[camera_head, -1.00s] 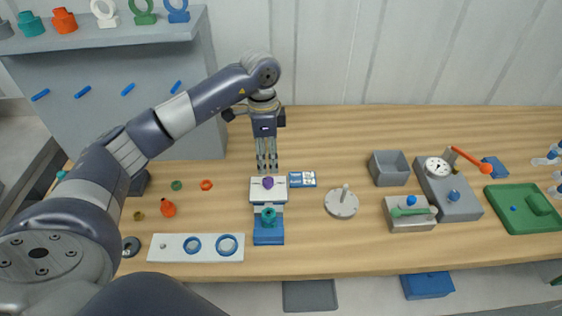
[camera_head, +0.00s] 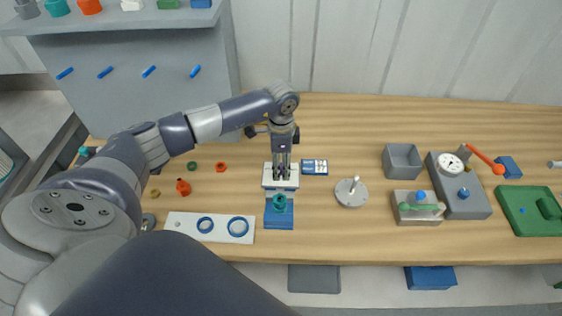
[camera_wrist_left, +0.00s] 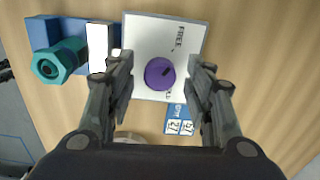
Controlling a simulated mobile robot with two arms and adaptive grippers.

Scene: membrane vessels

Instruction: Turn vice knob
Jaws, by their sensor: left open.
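The purple knob (camera_wrist_left: 160,73) sits on a white plate (camera_wrist_left: 135,30) marked "FREE" in the left wrist view. The plate also shows in the head view (camera_head: 268,181). Next to it is the vice's blue body (camera_head: 279,218) with a teal hex-headed piece (camera_head: 279,202) at it; this piece also shows in the left wrist view (camera_wrist_left: 58,62). My left gripper (camera_head: 282,177) is open and points down over the plate. Its fingers stand on either side of the knob, with gaps visible; I cannot tell their exact height. In the head view the fingers mostly hide the knob. My right gripper is out of view.
A blue-and-white card (camera_head: 314,167) lies just right of the plate. A round disc with a post (camera_head: 351,192) stands further right. A white board with blue rings (camera_head: 182,223) lies at the left. A grey bin (camera_head: 403,162) and a gauge unit (camera_head: 459,190) are at the right.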

